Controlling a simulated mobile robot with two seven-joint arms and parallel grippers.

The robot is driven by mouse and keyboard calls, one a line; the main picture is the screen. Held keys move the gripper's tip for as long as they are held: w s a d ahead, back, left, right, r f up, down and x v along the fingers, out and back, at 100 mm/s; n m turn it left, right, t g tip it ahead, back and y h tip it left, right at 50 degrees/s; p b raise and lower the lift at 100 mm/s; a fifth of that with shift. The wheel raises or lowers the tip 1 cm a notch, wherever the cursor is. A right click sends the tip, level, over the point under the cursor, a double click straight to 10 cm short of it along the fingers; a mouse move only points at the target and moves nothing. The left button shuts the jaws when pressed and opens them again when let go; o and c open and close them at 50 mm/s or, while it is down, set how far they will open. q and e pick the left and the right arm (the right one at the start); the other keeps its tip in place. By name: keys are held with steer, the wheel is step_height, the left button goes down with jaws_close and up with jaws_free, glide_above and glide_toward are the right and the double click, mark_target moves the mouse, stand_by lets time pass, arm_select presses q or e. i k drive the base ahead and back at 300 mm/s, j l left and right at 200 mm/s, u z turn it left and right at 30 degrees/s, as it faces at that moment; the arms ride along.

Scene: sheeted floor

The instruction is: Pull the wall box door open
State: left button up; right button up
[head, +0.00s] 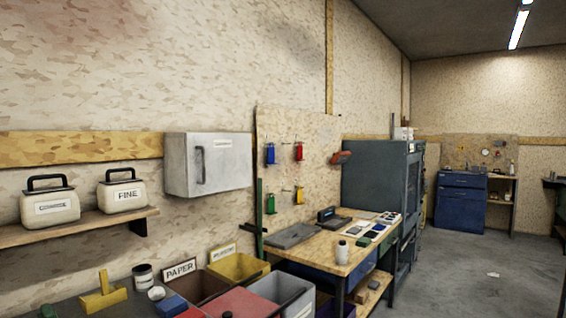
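The wall box (230,163) is a light grey metal cabinet mounted on the wall, left of the middle in the head view. Its door (186,177) faces left and front, with a dark vertical handle (200,165) on it. The door looks shut. A small label sits on the box's upper right face. Neither of my grippers is in the head view, so I cannot see where they are relative to the box.
A shelf (90,228) with two cream containers (50,207) is left of the box. Below stand open bins (240,268) and a cluttered surface (70,308). A workbench (325,260) and grey cabinet (375,180) are to the right. Grey floor (480,275) is mostly clear at the right.

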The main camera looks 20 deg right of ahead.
mark_target(215, 162)
steer(key=z, duration=0.4)
steer(key=u, duration=0.4)
steer(key=i+u, duration=0.1)
steer(key=u, duration=0.65)
steer(key=i+l+u, duration=0.1)
steer(key=u, duration=0.3)
steer(key=i+l, duration=0.25)
steer(key=l, duration=0.2)
steer(key=i+l, duration=0.2)
steer(key=l, duration=0.2)
